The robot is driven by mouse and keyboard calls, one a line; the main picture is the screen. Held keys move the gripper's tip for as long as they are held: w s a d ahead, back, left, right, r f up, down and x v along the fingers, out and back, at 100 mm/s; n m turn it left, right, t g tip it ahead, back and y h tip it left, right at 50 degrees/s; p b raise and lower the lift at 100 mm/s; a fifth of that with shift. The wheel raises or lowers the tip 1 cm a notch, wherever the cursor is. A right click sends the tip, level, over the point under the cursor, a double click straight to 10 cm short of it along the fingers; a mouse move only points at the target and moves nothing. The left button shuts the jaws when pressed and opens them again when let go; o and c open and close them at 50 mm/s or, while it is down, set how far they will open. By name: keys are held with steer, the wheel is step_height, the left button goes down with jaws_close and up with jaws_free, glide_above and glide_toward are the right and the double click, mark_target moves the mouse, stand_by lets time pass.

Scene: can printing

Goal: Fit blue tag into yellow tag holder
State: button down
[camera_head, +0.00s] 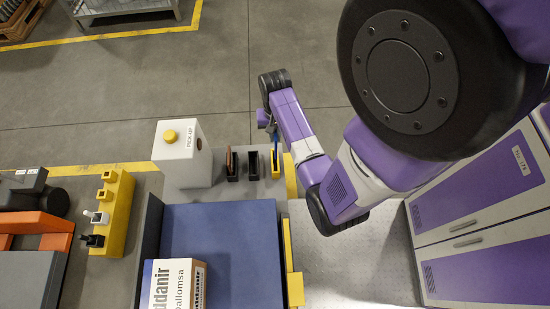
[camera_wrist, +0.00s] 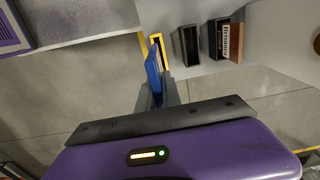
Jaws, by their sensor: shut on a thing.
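My gripper (camera_wrist: 157,94) is shut on the blue tag (camera_wrist: 153,72), which points away from the fingers in the wrist view. The tag's far end is at the left side of the yellow tag holder (camera_wrist: 165,50) and overlaps its edge. I cannot tell whether it is inside the slot or only beside it. The holder's opening looks dark. In the head view the yellow tag holder (camera_head: 274,169) is the right one of a row on the grey ledge. The blue tag (camera_head: 276,146) shows as a thin strip above it, and the fingertips are mostly hidden by my wrist.
An empty-looking black holder (camera_wrist: 187,46) stands beside the yellow one. Another black holder (camera_wrist: 213,40) holds a brown tag (camera_wrist: 233,42). A white box with a yellow button (camera_head: 170,137) stands left of the row. A cardboard box (camera_head: 172,284) lies on the blue surface (camera_head: 225,235).

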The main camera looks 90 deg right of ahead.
step_height(320, 180, down, 16)
steer(key=shift+r+b, duration=0.2)
steer(key=shift+b, duration=1.05)
steer(key=shift+f, duration=0.15)
steer(key=c, duration=1.5)
jaws_free()
